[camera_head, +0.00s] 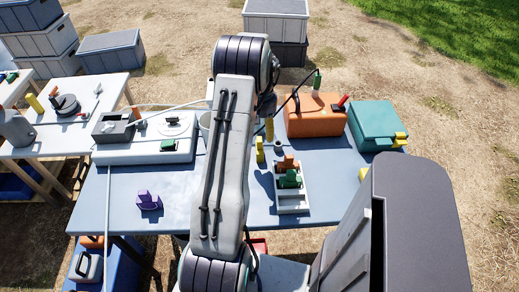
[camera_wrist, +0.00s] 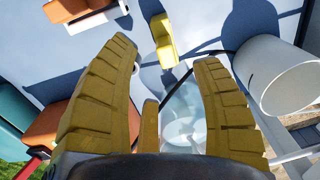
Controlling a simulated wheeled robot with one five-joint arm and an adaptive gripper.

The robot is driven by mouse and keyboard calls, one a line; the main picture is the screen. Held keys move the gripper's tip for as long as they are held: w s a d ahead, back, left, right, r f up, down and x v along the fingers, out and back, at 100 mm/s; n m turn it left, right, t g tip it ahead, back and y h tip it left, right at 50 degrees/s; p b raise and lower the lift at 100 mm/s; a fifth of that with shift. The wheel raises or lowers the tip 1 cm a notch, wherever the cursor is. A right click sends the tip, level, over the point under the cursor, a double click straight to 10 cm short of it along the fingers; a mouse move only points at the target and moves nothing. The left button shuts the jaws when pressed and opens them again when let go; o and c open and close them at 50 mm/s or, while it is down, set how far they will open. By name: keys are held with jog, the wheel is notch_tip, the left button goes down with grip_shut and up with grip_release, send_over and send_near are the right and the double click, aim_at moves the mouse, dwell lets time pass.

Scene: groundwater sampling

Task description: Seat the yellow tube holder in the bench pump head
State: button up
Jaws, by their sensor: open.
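A small upright yellow piece (camera_head: 260,150), which looks like the yellow tube holder, stands on the blue-grey table, left of a white tray. It also shows in the wrist view as a yellow block (camera_wrist: 162,38), beyond my fingertips and near the middle. My gripper (camera_wrist: 166,56) is open, with nothing held between its ribbed yellow fingers. In the head view my arm hides most of it. The white bench pump (camera_head: 130,157) stands at the back left of the table, with a dark grey open-topped head (camera_head: 116,125) on it. A green piece (camera_head: 168,145) sits at its front.
The white tray (camera_head: 293,208) holds green and orange pieces. A purple piece (camera_head: 148,201) stands at the front left. An orange case (camera_head: 314,116) and a teal case (camera_head: 374,124) stand at the back right. A white cylinder (camera_wrist: 276,76) is close to my right finger.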

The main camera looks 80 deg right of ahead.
aim_at(261, 139)
jog(key=shift+w+f+p, duration=0.15)
jog(key=shift+f+p, duration=0.5)
jog(key=shift+f, duration=2.95)
jog(key=shift+c, duration=0.4)
grip_shut()
